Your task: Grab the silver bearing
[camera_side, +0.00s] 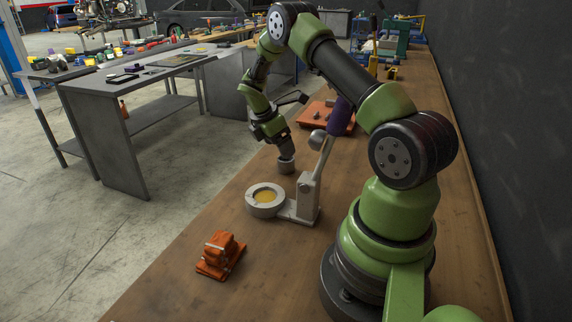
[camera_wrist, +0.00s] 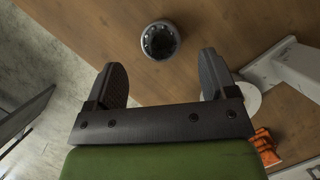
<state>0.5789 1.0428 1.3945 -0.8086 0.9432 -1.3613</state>
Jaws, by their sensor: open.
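The silver bearing (camera_side: 286,166) is a short grey ring standing on the wooden bench, near its left edge. In the wrist view the bearing (camera_wrist: 160,40) shows from above, with a dark centre. It lies beyond the fingertips, roughly in line with the gap between them. My gripper (camera_side: 286,152) points down just above the bearing in the side view. In the wrist view my gripper (camera_wrist: 163,76) has its two dark fingers spread, with nothing between them.
A pale lever press (camera_side: 307,200) with a round cup (camera_side: 266,212) holding something yellow stands close in front of the bearing. An orange bundle (camera_side: 220,255) lies nearer the camera. An orange mat (camera_side: 318,122) with small parts lies behind. The bench front is mostly clear.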

